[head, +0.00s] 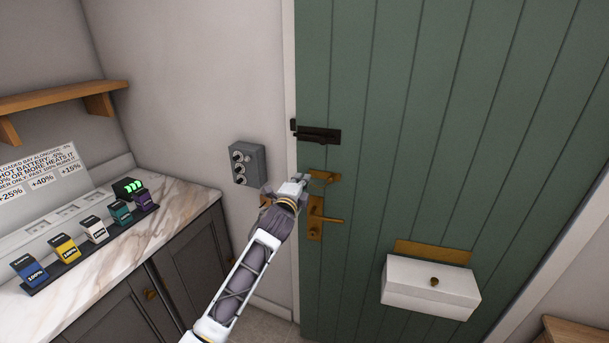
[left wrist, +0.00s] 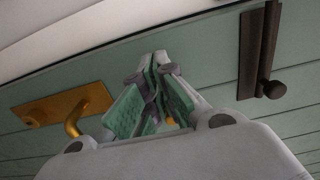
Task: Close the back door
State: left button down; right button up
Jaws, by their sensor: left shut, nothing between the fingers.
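The green plank door (head: 430,120) fills the right of the head view, its left edge close along the white frame (head: 290,75). I cannot tell whether it is fully shut. It carries a black slide bolt (head: 320,134), a smaller brass fitting (head: 325,176) below it, and a brass lever handle (head: 328,219). My left gripper (head: 304,179) is shut and empty beside the brass fitting, near the door's left edge; I cannot tell whether it touches. In the left wrist view its fingertips (left wrist: 160,62) converge between brass hardware (left wrist: 60,107) and the dark bolt (left wrist: 262,50). My right gripper is out of view.
A grey box with dials (head: 248,163) is on the wall left of the door. A marble counter (head: 185,190) holds several coloured battery packs. A wooden shelf (head: 60,97) hangs above. A white box (head: 430,287) sticks out from the door's lower part.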

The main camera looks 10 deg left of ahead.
aim_at(307, 171)
pick_arm(q)
jog(key=shift+w+d+p, duration=0.15)
jog(key=shift+w+p, duration=0.2)
jog(key=shift+w, duration=1.35)
jog(key=shift+w, duration=0.15)
